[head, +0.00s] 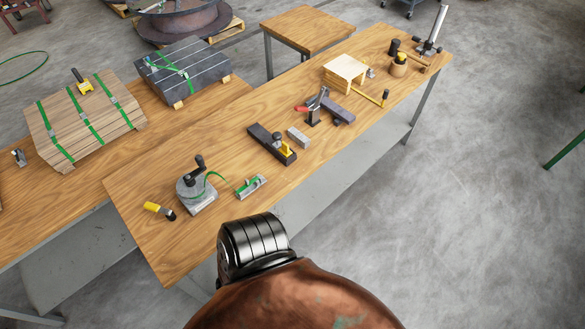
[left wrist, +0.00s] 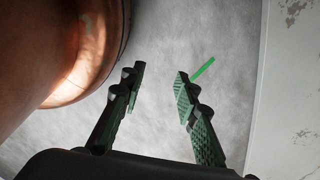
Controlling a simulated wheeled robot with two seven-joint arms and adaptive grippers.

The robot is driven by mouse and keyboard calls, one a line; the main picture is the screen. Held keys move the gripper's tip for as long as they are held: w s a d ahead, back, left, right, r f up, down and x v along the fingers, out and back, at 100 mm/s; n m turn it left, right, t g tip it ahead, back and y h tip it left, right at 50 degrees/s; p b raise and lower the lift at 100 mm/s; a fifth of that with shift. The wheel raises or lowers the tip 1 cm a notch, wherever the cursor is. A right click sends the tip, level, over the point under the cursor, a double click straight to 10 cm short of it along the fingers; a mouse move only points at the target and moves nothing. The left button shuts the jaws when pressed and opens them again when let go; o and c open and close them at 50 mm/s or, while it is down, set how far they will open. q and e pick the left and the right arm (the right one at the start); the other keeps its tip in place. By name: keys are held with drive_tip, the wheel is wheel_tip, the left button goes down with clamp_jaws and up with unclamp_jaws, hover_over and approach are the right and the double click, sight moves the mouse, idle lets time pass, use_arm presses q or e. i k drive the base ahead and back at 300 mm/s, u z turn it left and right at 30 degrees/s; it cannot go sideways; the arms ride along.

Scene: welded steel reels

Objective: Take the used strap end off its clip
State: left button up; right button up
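In the head view, a small grey metal clip (head: 259,189) with a short green strap piece (head: 247,187) on it lies near the front edge of the wooden workbench (head: 150,240). How the strap is fixed in the clip is too small to tell. My left gripper (left wrist: 160,82) shows only in the left wrist view. Its two dark green fingers are apart, with grey floor between and beyond them. A thin green strip (left wrist: 204,69) shows beside the right fingertip, outside the gap; I cannot tell what it belongs to. My right gripper is in neither view.
Left of the clip stands a grey crank device (head: 196,193) with a curved green strap; a yellow-handled tool (head: 159,210) lies beside it. Behind the clip are a dark plane-like tool (head: 272,145) and a wooden stand (head: 345,71). Strapped stacks (head: 87,120) stand on the other bench.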

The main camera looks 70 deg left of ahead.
sight(247, 184)
drive_tip(key=u, duration=0.15)
drive_tip(key=i, duration=0.65)
drive_tip(key=u, duration=4.1)
